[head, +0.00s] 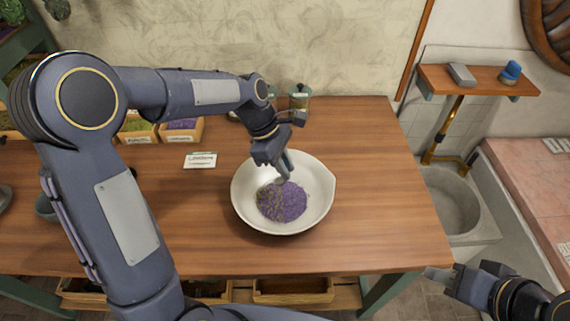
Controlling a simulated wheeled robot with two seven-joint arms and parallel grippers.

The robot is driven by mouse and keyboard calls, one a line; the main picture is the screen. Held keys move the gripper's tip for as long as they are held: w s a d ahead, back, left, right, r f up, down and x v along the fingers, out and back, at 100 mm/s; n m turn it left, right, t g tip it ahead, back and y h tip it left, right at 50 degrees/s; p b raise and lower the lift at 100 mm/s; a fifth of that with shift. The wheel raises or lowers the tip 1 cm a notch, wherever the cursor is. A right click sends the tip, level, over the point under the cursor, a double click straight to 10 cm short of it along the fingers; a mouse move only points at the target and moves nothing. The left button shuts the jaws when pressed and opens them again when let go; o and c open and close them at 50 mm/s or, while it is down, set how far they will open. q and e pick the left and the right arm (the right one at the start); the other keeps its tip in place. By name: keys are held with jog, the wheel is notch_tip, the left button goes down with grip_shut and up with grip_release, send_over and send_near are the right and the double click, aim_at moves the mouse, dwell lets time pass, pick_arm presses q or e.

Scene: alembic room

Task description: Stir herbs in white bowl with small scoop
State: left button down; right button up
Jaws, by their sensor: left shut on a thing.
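A white bowl (318,211) stands on the wooden table. Purple herbs (284,204) with some greyish-brown bits lie in a heap in it. My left gripper (280,160) is over the back left part of the bowl, pointing down. It is shut on the small scoop (286,174), whose lower end reaches down to the herbs. The scoop's head is hard to make out there. My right gripper (446,281) is at the lower right, off the table's right front corner and away from the bowl. Its jaw state cannot be made out.
The wooden table (385,180) is clear to the right of the bowl. A stone sink (455,205) is at the right.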

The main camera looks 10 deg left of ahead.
aim_at(283, 182)
pick_arm(q)
jog(key=shift+f+b, duration=2)
jog(key=shift+f, duration=1.8)
